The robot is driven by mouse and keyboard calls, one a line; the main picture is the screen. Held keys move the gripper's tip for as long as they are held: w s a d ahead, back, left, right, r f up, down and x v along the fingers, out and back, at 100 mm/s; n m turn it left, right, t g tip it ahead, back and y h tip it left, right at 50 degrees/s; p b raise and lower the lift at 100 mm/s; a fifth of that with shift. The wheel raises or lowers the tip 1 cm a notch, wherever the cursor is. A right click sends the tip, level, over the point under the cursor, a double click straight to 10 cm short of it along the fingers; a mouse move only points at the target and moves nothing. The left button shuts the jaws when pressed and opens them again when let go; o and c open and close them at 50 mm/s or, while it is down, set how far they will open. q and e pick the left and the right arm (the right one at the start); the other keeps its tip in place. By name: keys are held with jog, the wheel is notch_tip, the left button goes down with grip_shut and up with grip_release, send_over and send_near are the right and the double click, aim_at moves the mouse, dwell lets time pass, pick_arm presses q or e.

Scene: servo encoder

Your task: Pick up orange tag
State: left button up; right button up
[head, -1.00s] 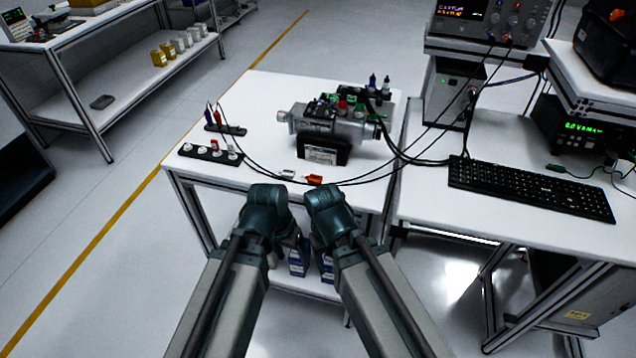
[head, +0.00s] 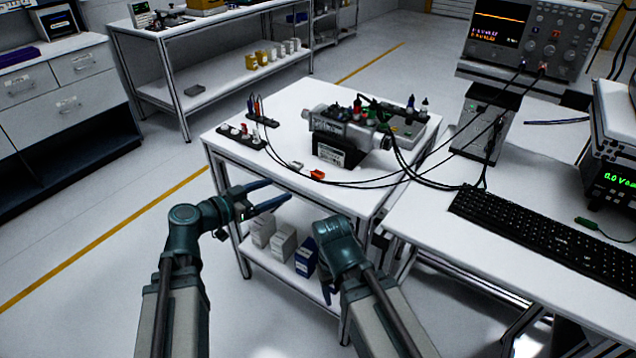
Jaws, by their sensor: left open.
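The orange tag (head: 317,174) lies on the white table near its front edge, below the servo motor unit. A white tag (head: 296,165) lies just left of it. My left gripper (head: 280,194) is open and empty in front of the table's front edge, its fingers pointing right, short of the orange tag. My right arm's wrist shows in front of the table at the lower middle. Its gripper (head: 328,292) points down and is mostly hidden behind the wrist, so its jaws cannot be judged.
The servo unit (head: 345,133) stands on a black stand behind the tags. A black connector strip (head: 241,137) lies to the left. Black cables cross the table's right side toward the keyboard (head: 545,236). Boxes (head: 284,243) stand on the lower shelf.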

pick_arm(q)
jog(key=b, duration=0.2)
send_near(315, 175)
jog(key=x, duration=0.3)
jog(key=shift+w+d, duration=0.2)
jog(key=shift+w, duration=0.2)
jog(key=b+x, duration=0.1)
jog(key=x, duration=0.4)
jog(key=shift+d+f, duration=0.1)
jog(key=shift+c, duration=0.2)
grip_shut()
